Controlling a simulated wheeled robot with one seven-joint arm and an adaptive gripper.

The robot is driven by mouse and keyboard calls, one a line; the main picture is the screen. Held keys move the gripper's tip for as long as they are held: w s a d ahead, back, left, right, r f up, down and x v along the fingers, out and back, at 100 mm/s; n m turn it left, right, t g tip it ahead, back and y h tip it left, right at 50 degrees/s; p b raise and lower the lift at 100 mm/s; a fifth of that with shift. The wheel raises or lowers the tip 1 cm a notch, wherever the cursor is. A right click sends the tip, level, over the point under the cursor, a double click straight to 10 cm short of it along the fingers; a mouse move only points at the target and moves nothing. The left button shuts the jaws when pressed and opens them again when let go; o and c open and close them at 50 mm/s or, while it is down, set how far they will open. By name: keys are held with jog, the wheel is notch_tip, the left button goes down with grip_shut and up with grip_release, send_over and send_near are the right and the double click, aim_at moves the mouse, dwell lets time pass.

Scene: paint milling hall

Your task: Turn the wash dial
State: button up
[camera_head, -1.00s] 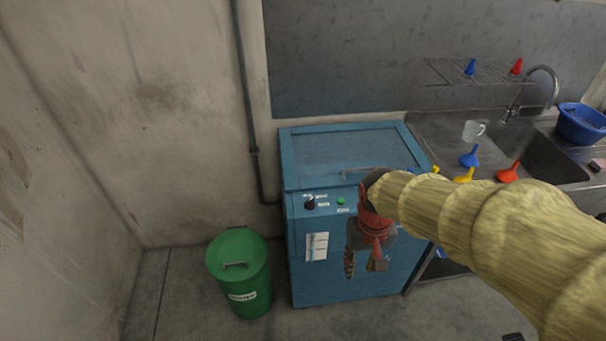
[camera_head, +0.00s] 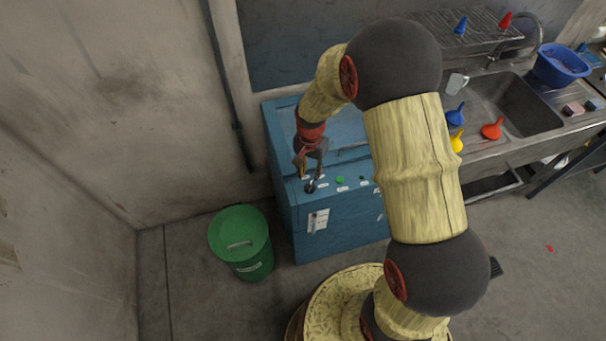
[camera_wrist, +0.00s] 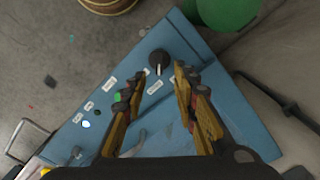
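The wash dial is a black knob (camera_head: 310,187) at the left end of the front panel of the blue machine (camera_head: 345,222). In the wrist view the dial (camera_wrist: 158,58) shows a light pointer line and lies just beyond the fingertips, centred on the gap between them. My gripper (camera_head: 311,172) points down over the dial. In the wrist view its two fingers (camera_wrist: 158,74) are spread apart with nothing between them. I cannot tell whether a finger touches the dial. Small white labels (camera_wrist: 154,87) sit beside the dial.
A green button (camera_head: 340,180) sits right of the dial. A lidded green bin (camera_head: 241,262) stands on the floor left of the machine. A steel sink (camera_head: 520,108) with funnels and a blue basin (camera_head: 562,64) is at the right. Floor in front of the bin is clear.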

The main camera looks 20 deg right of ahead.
aim_at(310, 185)
jog(key=shift+s+d+m, duration=0.1)
jog(key=shift+d+m, duration=0.05)
jog(key=shift+m, duration=0.25)
jog(key=shift+f, duration=3.9)
jog(key=shift+c, duration=0.2)
grip_shut()
